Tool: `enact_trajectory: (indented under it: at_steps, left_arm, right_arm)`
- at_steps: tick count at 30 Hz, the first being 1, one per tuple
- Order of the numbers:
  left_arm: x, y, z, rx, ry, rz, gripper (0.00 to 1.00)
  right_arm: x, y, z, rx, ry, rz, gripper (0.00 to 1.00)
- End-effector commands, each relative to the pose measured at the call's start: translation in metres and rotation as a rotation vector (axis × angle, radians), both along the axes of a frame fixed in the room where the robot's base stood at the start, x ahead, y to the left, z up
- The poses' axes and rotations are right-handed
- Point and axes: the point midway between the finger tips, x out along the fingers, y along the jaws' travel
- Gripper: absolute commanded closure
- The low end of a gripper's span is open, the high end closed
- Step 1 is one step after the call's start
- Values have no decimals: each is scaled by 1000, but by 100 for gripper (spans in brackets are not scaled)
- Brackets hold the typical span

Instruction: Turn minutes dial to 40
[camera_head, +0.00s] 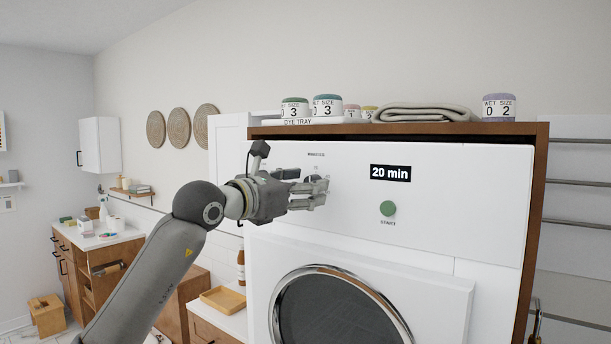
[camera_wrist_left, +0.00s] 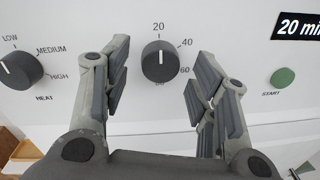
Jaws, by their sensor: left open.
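The minutes dial (camera_wrist_left: 160,61) is a dark round knob with a white pointer line on the white machine panel. Its pointer aims up at 20; the marks 40 and 60 run down its right side. My left gripper (camera_wrist_left: 157,85) is open in the left wrist view, one finger on each side of the dial, with gaps to it. In the head view my left gripper (camera_head: 318,192) is in front of the panel and hides most of the dial. The display (camera_head: 390,173) reads 20 min. My right gripper is not in view.
The heat dial (camera_wrist_left: 20,70) is left of the left finger. The green start button (camera_head: 388,208) is to the right, below the display. The round machine door (camera_head: 340,308) is below the panel. Jars and a folded towel (camera_head: 425,112) sit on top.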

Motion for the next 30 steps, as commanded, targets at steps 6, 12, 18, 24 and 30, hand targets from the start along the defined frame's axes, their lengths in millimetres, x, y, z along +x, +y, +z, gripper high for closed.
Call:
enact_trajectory:
  at_steps: [6, 12, 18, 24, 30]
  left_arm:
    - [6, -6, -1, 1, 0, 0, 46]
    - [6, -5, -1, 1, 1, 0, 49]
    - [6, -5, -1, 1, 1, 0, 74]
    - [6, -5, -1, 1, 1, 0, 92]
    - [6, -5, -2, 21, -15, 0, 92]
  right_arm:
    - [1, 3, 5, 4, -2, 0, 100]
    - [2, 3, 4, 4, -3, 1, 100]
    - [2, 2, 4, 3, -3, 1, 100]
    - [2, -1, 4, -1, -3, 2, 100]
    - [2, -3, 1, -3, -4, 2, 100]
